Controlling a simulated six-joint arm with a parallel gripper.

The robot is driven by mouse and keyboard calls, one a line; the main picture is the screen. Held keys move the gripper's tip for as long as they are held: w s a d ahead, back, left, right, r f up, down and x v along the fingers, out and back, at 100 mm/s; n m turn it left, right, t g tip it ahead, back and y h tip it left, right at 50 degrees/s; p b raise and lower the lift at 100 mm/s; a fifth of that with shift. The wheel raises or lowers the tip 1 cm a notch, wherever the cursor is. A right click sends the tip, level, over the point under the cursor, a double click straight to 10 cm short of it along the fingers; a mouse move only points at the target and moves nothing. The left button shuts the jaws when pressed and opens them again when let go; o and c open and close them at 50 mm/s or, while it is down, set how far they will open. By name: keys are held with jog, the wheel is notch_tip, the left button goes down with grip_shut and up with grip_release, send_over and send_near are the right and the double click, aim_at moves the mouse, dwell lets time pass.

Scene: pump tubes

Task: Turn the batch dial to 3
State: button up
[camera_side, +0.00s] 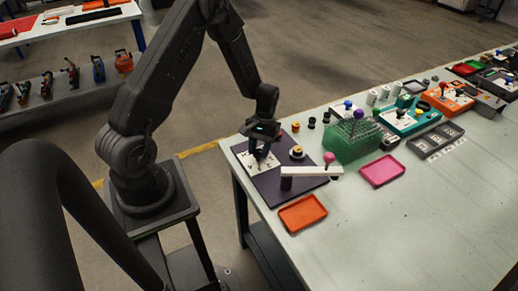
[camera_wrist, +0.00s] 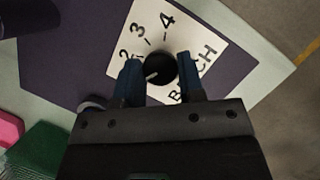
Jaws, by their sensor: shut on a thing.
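The batch dial is a round black knob (camera_wrist: 160,68) with a short white mark on its lower left part. It sits on a white plate (camera_wrist: 205,28) printed with 2, 3, 4 and partly hidden BATCH lettering. In the wrist view the mark slants toward the left finger, below the 2, and away from the 3. Any number lower than 2 is hidden by that finger. My gripper (camera_wrist: 159,76) has one finger on each side of the knob and is shut on it. In the side view my gripper (camera_side: 262,158) is down at the white plate (camera_side: 250,163), hiding the knob.
The plate lies on a dark mat (camera_side: 268,190) at the table's corner. A yellow-and-black knob (camera_side: 297,153) and a white bar with a pink ball (camera_side: 329,158) are close by.

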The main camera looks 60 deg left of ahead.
jog(key=m+y, duration=0.1)
jog(key=m, duration=0.3)
jog(key=shift+w+g, duration=0.1)
jog(key=shift+g, duration=0.3)
jog(key=m+y, duration=0.1)
jog(key=m, duration=0.1)
jog(key=m+y, duration=0.1)
jog(key=m, duration=0.1)
jog(key=shift+d+m, duration=0.2)
jog(key=shift+m, duration=0.2)
jog(key=m+y, duration=0.1)
jog(key=m, duration=0.2)
jog(key=shift+m+y, duration=0.3)
jog(key=shift+d+m+t+y, duration=0.1)
jog(key=shift+m+t+y, duration=0.45)
jog(key=shift+m, duration=1.45)
jog(key=o, duration=0.9)
jog(key=shift+r, duration=0.15)
jog(key=v, duration=1.3)
jog(key=shift+d+r, duration=0.2)
jog(key=shift+d, duration=0.1)
